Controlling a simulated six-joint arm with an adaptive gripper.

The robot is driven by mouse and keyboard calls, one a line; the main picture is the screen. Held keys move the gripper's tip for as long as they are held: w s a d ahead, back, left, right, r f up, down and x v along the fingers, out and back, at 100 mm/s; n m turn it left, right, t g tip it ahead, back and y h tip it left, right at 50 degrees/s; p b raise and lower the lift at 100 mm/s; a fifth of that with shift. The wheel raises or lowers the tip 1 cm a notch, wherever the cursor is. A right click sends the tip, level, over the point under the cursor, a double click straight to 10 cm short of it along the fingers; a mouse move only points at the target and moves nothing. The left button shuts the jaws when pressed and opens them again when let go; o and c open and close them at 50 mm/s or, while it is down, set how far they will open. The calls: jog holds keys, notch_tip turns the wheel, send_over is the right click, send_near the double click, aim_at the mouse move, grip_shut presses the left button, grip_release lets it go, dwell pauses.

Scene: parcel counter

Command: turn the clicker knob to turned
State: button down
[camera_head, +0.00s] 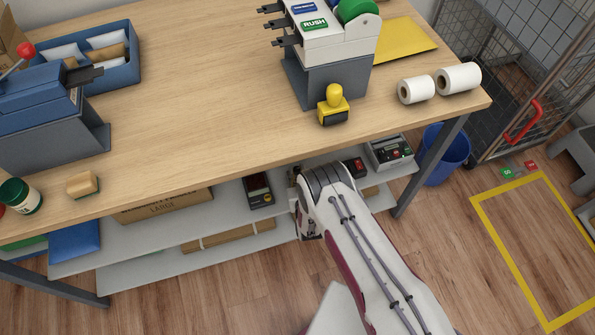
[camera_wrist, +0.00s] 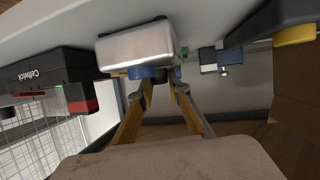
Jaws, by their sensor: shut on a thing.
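In the wrist view, a pale box-shaped device (camera_wrist: 135,50), likely the clicker, has a blue knob (camera_wrist: 140,73) on its near side. My gripper (camera_wrist: 158,78) reaches toward it with both fingers drawn together. The fingertips meet at the blue knob and appear shut on it. The fingertips partly hide the knob, so its turned angle cannot be read. In the head view, my arm reaches to the shelf below the counter's front edge; the fingertips and the knob are hidden there.
A black device with red (camera_wrist: 45,80) stands left of the clicker in the wrist view, and a dark device with a yellow part (camera_wrist: 294,35) at right. In the head view, the counter edge (camera_head: 240,165) overhangs the lower shelf (camera_head: 225,205); a scanner-like device (camera_head: 258,190) lies there.

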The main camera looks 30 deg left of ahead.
jog(key=c, duration=2.2)
grip_release()
jog(key=shift+o, duration=0.2)
jog(key=shift+s+d, duration=0.1)
jog(key=shift+s, duration=0.05)
jog(key=v, duration=1.1)
jog(key=shift+s+d+r, duration=0.15)
jog(key=shift+d+r, duration=0.05)
jog(key=shift+r, duration=0.05)
